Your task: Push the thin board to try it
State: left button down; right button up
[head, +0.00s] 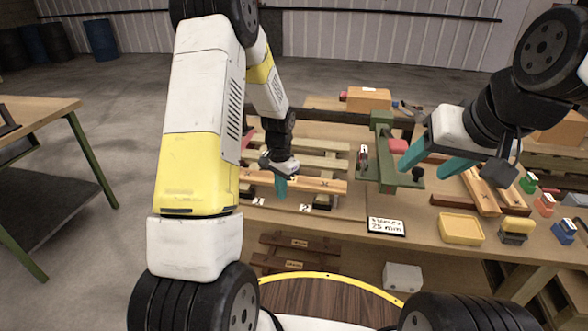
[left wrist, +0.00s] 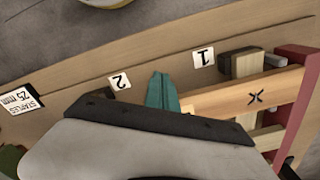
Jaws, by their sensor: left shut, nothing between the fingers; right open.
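Several pale boards lie across supports on the workbench in the head view. The nearest board (head: 325,185) carries a dark X, which also shows on the board in the left wrist view (left wrist: 275,93). I cannot tell which board is the thin one. My left gripper (head: 281,188) is shut and empty, teal fingers pointing down at the nearest board's front side. In the left wrist view the fingers (left wrist: 161,92) cover part of that board; whether they touch it is unclear. My right gripper (head: 434,163) is open and empty, right of the green clamp stand.
Number cards 1 (left wrist: 203,60) and 2 (left wrist: 120,82) lie along the bench front. A "staples 25 mm" sign (head: 386,226), a green stand (head: 382,150), a yellow tray (head: 461,229) and several coloured blocks stand to the right. Another table (head: 40,105) is at left.

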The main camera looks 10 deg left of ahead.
pick_arm(q)
jog(key=shift+w, duration=0.7)
dwell(0.4)
jog(key=shift+w+d+r, duration=0.1)
jog(key=shift+w+r, duration=0.05)
jog(key=shift+w, duration=0.2)
dwell(1.5)
jog(key=shift+s, duration=0.1)
jog(key=shift+s, duration=1.35)
notch_tip(320, 180, up, 10)
jog(key=s+d+r+n+t+h, duration=0.2)
jog(key=s+r+n+t, duration=0.3)
jog(key=s+r, duration=1.5)
jog(key=s+t, duration=0.1)
jog(key=s, duration=0.2)
jog(key=shift+s+n, duration=0.2)
jog(key=shift+n, duration=0.2)
